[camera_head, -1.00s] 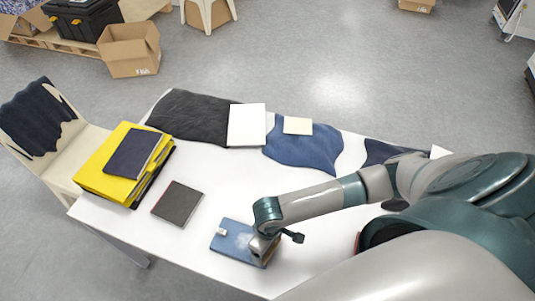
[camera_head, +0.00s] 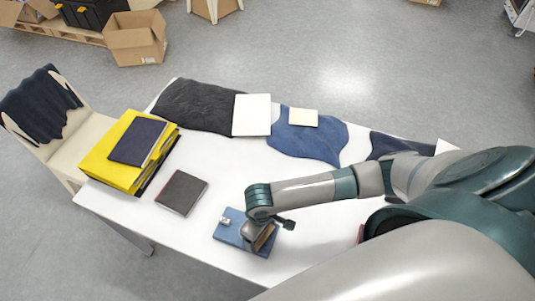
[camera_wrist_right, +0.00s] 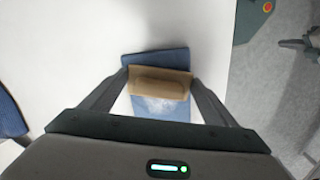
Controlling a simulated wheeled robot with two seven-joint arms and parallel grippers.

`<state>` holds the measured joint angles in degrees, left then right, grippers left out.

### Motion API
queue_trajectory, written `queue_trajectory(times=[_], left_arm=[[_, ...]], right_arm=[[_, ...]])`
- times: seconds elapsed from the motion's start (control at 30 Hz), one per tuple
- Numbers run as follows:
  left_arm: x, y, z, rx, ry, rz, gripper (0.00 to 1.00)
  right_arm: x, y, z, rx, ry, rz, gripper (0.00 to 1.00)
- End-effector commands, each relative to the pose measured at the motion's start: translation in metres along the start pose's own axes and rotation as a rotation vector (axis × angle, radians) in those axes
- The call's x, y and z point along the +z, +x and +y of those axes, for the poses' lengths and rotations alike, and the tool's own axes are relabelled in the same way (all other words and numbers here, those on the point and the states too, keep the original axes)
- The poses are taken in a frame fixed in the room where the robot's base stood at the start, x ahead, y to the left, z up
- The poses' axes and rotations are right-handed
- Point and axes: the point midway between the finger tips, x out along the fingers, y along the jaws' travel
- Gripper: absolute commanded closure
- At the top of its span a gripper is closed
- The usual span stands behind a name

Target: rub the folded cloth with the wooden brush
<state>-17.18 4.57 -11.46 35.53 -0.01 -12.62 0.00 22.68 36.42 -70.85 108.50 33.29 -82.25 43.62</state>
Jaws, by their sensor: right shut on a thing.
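The folded blue cloth (camera_head: 230,227) lies flat near the front edge of the white table. A small pale item sits on its left part. In the right wrist view the cloth (camera_wrist_right: 157,59) shows beyond and below the brush, with a whitish patch (camera_wrist_right: 160,106) on it. The wooden brush (camera_wrist_right: 160,82) is held crosswise between the fingers of my right gripper (camera_wrist_right: 160,84), over the cloth. In the head view the brush (camera_head: 264,237) shows at the cloth's right part, partly hidden by my right gripper (camera_head: 258,232). I cannot tell whether its bristles touch the cloth. My left gripper is not visible.
A dark notebook (camera_head: 181,192) lies left of the cloth on the white table (camera_head: 205,150). Yellow folders (camera_head: 105,165) are stacked at the left end. Dark and blue garments (camera_head: 305,137) and a white sheet (camera_head: 251,115) line the far edge. A chair (camera_head: 75,150) stands at left.

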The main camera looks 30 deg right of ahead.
Motion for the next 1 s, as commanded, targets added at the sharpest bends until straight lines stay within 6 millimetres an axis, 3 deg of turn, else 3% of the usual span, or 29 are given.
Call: queue_trajectory(times=[0.53,1.0], left_arm=[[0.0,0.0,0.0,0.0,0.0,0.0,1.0],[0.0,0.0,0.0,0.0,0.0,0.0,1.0]], right_arm=[[-0.007,-0.001,-0.001,0.001,0.0,0.001,0.37],[-0.036,0.002,-0.009,0.001,0.0,0.002,0.37]])
